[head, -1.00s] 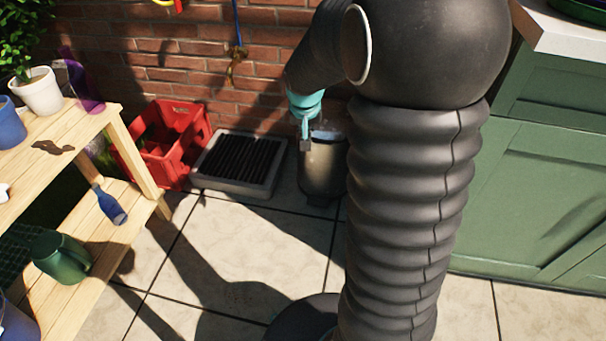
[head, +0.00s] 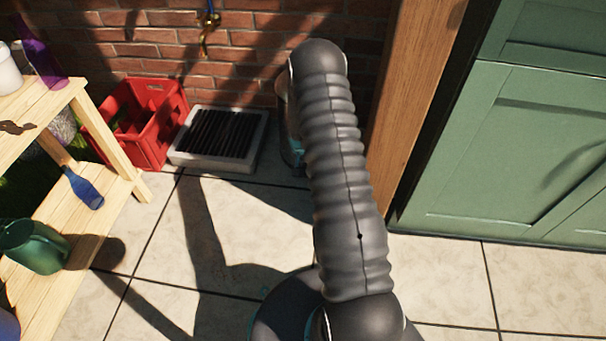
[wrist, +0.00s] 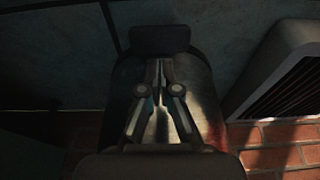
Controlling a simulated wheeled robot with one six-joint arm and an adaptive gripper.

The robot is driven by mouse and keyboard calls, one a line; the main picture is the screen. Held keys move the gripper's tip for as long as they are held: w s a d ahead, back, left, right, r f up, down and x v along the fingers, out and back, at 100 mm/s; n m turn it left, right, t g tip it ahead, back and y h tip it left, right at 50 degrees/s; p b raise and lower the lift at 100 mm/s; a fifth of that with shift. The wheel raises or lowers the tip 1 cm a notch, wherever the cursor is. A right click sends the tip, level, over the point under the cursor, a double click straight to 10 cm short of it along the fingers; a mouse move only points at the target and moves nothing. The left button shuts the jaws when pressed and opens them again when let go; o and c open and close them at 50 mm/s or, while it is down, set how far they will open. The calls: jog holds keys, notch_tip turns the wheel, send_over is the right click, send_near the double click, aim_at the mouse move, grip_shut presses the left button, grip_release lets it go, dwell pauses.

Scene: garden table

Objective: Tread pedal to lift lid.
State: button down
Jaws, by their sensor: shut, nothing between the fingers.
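A metal pedal bin stands on the paving by the brick wall. In the head view only a sliver of the bin (head: 283,112) shows left of my arm; its lid and pedal are hidden there. In the wrist view, its shiny body (wrist: 205,82) lies behind my fingers, and the dark pedal (wrist: 160,39) sticks out at the top of the picture. My gripper (wrist: 161,64) is shut and empty, its fingertips pointing at the pedal and appearing just short of it. I cannot tell whether they touch. The lid's state cannot be made out.
A drain grate in a pale frame (head: 178,158) lies left of the bin, with a red crate (head: 98,125) beyond. A wooden shelf (head: 115,200) stands left, a wooden post (head: 405,100) and green cabinet (head: 490,150) right. The paving in front is clear.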

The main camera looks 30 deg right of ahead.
aim_at(303, 173)
jog(key=shift+f, duration=0.25)
jog(key=shift+b+x, duration=0.85)
jog(key=shift+x, duration=2.55)
jog(key=shift+f, duration=0.1)
